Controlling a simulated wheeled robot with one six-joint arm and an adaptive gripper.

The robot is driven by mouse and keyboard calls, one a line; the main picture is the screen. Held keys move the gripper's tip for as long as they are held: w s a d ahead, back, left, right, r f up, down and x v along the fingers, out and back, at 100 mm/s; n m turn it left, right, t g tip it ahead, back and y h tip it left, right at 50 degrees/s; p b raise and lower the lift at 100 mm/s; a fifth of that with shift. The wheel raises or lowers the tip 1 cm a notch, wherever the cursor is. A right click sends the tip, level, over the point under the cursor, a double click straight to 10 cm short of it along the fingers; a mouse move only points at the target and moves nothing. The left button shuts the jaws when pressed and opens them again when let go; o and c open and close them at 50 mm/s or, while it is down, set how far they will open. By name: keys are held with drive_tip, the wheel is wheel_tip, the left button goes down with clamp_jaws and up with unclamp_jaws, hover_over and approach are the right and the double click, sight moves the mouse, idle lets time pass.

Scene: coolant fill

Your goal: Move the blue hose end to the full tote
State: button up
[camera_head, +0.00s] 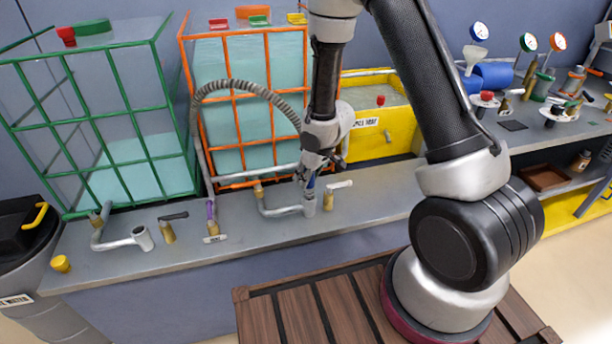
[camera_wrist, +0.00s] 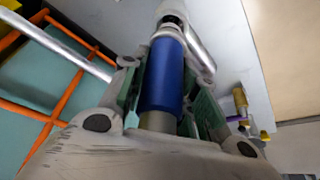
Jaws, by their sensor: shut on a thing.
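The blue hose end (camera_wrist: 165,75) is between the fingers of my gripper (camera_wrist: 160,95), which is shut on it. In the head view my gripper (camera_head: 316,178) points down, just above the open pipe elbow (camera_head: 308,203) in front of the orange-framed tote (camera_head: 270,130). The hose end is lined up with that elbow in the wrist view; whether it is seated cannot be told. The grey ribbed hose (camera_head: 245,88) arches across the orange-framed tote, which holds liquid nearly to its top. The green-framed tote (camera_head: 103,122) at left shows a lower liquid level.
Another upturned pipe elbow (camera_head: 142,237) stands before the green-framed tote. Small valves (camera_head: 170,231) and a purple fitting (camera_head: 210,209) stand along the grey bench (camera_head: 245,238). A yellow tub (camera_head: 378,150) stands right of my gripper. Gauges and bottles crowd the right bench.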

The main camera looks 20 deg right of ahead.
drive_tip(key=shift+f, duration=1.7)
idle(0.3)
drive_tip(key=shift+r, duration=1.4)
drive_tip(key=shift+f, duration=1.35)
idle(0.5)
drive_tip(key=o, duration=0.9)
drive_tip(key=v, duration=1.2)
drive_tip(key=shift+a, duration=0.1)
